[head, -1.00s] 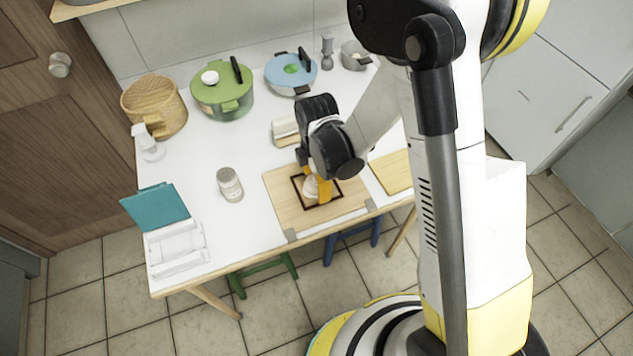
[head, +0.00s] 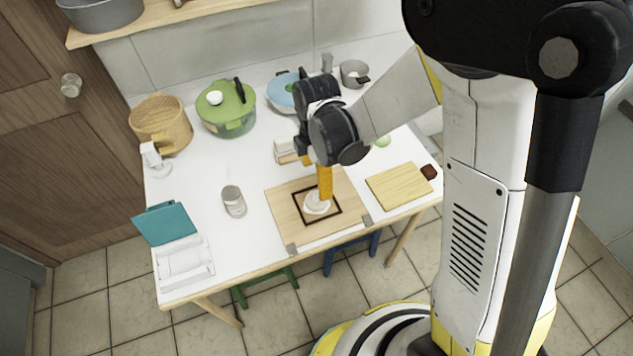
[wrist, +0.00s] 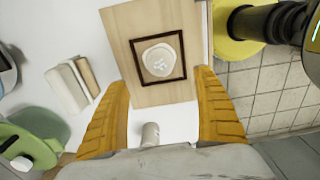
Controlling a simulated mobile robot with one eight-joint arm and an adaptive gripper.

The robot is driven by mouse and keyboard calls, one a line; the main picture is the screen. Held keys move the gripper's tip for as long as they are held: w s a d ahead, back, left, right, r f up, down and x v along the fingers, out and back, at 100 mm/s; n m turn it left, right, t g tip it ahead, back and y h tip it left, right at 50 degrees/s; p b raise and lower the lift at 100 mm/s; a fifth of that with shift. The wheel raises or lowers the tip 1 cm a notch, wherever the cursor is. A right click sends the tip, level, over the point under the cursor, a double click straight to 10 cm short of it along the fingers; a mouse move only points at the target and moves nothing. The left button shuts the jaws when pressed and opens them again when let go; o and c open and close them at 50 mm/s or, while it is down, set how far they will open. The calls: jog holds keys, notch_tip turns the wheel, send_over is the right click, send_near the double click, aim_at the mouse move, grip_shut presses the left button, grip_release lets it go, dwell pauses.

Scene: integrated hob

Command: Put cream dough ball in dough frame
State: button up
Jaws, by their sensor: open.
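The cream dough ball (head: 317,203) lies on the wooden board (head: 283,212), inside the dark square dough frame (head: 337,212). In the wrist view the dough (wrist: 159,60) is a flattish pale round with a mottled top, inside the frame (wrist: 134,63) and apart from its sides. My gripper (head: 323,182) is above the board, pointing down. In the wrist view its two orange fingers (wrist: 163,105) are wide apart with nothing between them, and the dough lies beyond them. In the head view one orange finger covers part of the dough's edge and the frame's far side.
A grey-lidded jar (head: 233,201) stands left of the board. A second board (head: 398,186) lies to the right. A green pot (head: 228,112), a blue-lidded pot (head: 281,96) and a wooden basket (head: 160,127) stand at the back. A teal-lidded white box (head: 183,262) is at the front left.

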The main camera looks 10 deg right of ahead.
jog(key=s+d+r+m+t, duration=0.3)
jog(key=s+d+r+m, duration=0.2)
jog(key=r+m, duration=0.5)
jog(key=s+d+r+m+t, duration=0.4)
jog(key=d+r+m, duration=0.4)
jog(key=r+m, duration=0.2)
jog(key=shift+s+d+r+m, duration=0.2)
jog(key=shift+s+m, duration=0.4)
jog(key=shift+s, duration=0.3)
